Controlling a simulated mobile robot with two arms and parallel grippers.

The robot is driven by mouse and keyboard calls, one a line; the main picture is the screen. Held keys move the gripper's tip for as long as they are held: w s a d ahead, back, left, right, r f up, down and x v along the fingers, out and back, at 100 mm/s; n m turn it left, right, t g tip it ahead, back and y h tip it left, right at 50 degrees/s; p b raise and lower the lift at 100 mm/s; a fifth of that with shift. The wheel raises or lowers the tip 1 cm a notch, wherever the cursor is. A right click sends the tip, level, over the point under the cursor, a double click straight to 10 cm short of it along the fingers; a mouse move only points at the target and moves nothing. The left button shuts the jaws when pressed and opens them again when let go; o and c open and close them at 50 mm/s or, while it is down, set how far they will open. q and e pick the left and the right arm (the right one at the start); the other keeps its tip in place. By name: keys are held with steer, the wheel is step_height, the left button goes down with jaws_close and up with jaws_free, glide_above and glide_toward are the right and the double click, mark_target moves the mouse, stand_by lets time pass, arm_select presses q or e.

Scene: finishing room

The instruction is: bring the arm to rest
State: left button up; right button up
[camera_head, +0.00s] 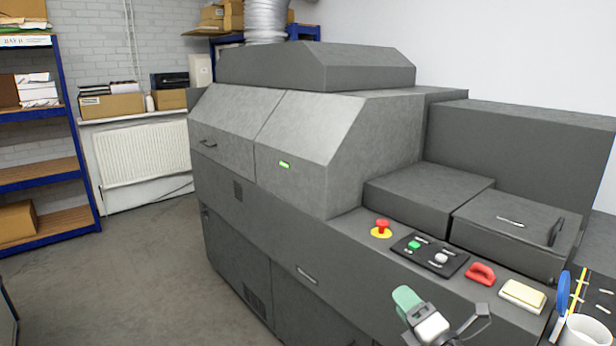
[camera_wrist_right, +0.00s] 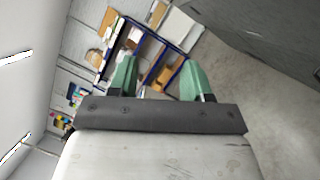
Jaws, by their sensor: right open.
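My right gripper (camera_head: 408,300) is at the bottom right of the head view, in front of the grey machine's control ledge. One green finger shows clearly there. In the right wrist view both green fingers stand apart with nothing between them (camera_wrist_right: 161,76), so it is open and empty. It appears to touch nothing. My left gripper is not in view.
The large grey machine (camera_head: 300,135) fills the middle and right. Its ledge holds a red stop button (camera_head: 382,227), a button panel (camera_head: 430,255), a red handle (camera_head: 481,273) and a yellowish pad (camera_head: 523,294). A white cup (camera_head: 587,332) stands lower right. Floor (camera_head: 150,270) is clear at left.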

steer(key=s+d+f+m+g+h, duration=0.3)
steer(key=s+f+m+g+h, duration=0.3)
steer(key=s+f+m+h, duration=0.85)
steer(key=s+a+f+m+g+y, duration=0.1)
steer(key=s+f+m+g+y, duration=0.2)
steer(key=s+m, duration=0.5)
steer(key=s+a+m+g+y, duration=0.1)
steer(key=s+m+g+y, duration=0.4)
steer(key=s, duration=0.7)
step_height(320, 180, down, 25)
steer(key=n+g+h, duration=0.2)
steer(key=s+d+f+g+b, duration=0.1)
steer(key=s+d+f, duration=0.2)
steer(key=s+f, duration=1.3)
step_height(320, 180, down, 3)
steer(key=shift+s+d+r+b, duration=0.1)
steer(key=shift+s+d+b, duration=0.05)
steer(key=shift+s+b, duration=0.2)
